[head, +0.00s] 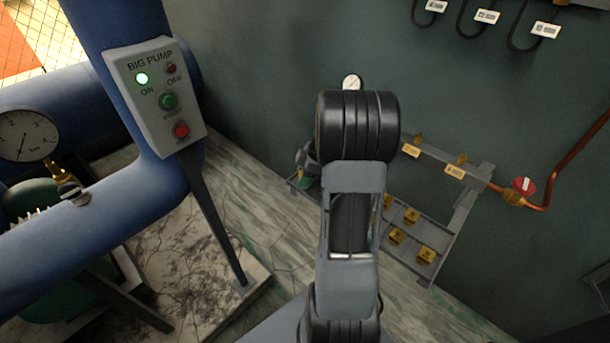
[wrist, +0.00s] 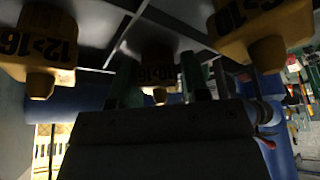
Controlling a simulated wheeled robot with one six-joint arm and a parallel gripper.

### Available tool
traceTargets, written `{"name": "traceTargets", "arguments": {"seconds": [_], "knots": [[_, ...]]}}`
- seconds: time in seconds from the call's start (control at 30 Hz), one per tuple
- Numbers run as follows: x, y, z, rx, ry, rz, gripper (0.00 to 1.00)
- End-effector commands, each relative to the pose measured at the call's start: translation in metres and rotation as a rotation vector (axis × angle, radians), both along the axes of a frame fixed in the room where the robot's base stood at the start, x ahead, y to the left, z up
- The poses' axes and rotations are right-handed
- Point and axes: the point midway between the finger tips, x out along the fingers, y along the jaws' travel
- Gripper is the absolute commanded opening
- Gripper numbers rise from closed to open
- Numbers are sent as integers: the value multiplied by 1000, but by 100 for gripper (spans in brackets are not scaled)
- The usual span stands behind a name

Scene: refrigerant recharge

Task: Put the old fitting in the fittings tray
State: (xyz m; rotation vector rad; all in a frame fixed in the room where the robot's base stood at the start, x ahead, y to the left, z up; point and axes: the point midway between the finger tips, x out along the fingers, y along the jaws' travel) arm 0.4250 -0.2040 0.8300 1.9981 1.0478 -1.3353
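A grey tray with dividers (head: 418,277) is low by the wall in the head view. It holds several yellow fittings, one of them at its lower right (head: 427,254). In the wrist view a yellow fitting marked 10>16 (wrist: 158,72) sits between the two fingers of my gripper (wrist: 160,88). The fingers stand apart on either side of it; the dark view does not show whether they touch it. Fittings marked 12>16 (wrist: 38,48) and one ending in >10 (wrist: 262,30) flank it. I cannot tell which is the old fitting.
A rail with yellow tags (head: 440,163) runs above the tray to a copper pipe (head: 575,150) with a red valve knob (head: 525,186).

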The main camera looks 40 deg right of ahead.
Motion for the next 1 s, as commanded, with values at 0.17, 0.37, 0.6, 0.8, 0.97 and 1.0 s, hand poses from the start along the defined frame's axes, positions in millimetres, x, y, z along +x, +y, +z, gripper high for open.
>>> {"name": "traceTargets", "arguments": {"seconds": [0.17, 0.37, 0.6, 0.8, 0.97, 1.0], "knots": [[1, -1, 1, -3, -4, -2, 46], [-1, -5, 15, -4, -6, -3, 46], [-12, -20, 59, -4, -6, -3, 46], [-20, -30, 90, -2, -3, -3, 46], [-23, -35, 106, -2, -3, -2, 46], [-24, -35, 109, -2, -1, -3, 46]]}}
